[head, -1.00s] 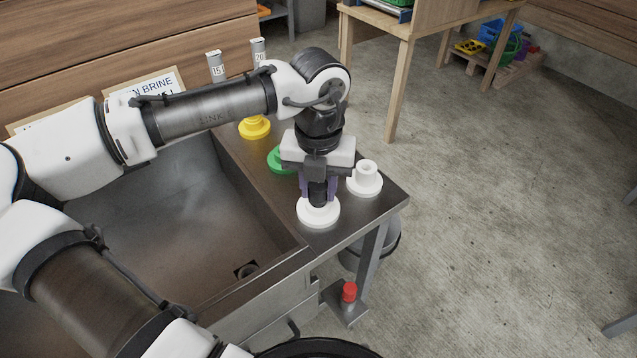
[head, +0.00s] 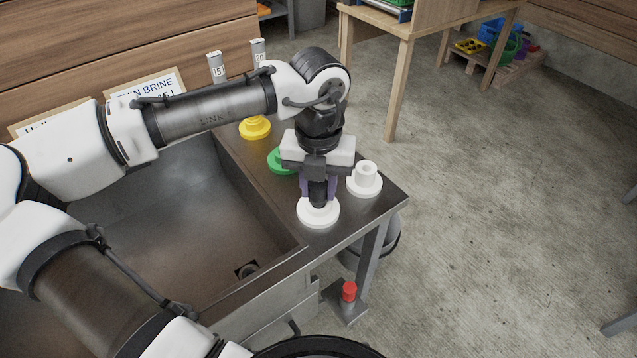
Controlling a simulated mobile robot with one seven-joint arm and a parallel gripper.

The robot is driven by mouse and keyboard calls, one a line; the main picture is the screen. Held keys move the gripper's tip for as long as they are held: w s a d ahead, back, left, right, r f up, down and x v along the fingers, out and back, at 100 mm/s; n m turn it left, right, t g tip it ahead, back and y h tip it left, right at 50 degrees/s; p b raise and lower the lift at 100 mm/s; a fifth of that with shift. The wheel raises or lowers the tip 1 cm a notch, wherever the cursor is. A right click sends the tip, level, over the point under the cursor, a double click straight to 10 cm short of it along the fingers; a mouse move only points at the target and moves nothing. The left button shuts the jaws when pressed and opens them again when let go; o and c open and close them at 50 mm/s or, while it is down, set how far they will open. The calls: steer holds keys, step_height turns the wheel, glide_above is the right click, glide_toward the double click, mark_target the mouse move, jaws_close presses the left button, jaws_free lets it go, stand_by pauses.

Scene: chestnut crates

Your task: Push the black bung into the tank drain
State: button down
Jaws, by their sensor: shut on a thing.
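The black bung (head: 318,193) is between the purple fingers of my gripper (head: 318,188), which is shut on it. It stands upright at a round white holder (head: 318,213) on the steel ledge right of the tank. Its lower end is hidden, so I cannot tell whether it is clear of the holder. The tank drain (head: 247,270) is a dark round opening in a dark square patch on the tank floor (head: 190,230), left of and nearer than my gripper.
A white piece (head: 365,180), a green piece (head: 281,159) and a yellow piece (head: 255,128) stand on the ledge (head: 300,235). The tank's raised wall lies between gripper and drain. A red-topped object (head: 349,291) is below the ledge. My arm spans the tank.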

steer(key=shift+r+p, duration=2.05)
steer(key=shift+p, duration=0.3)
steer(key=shift+a, duration=0.1)
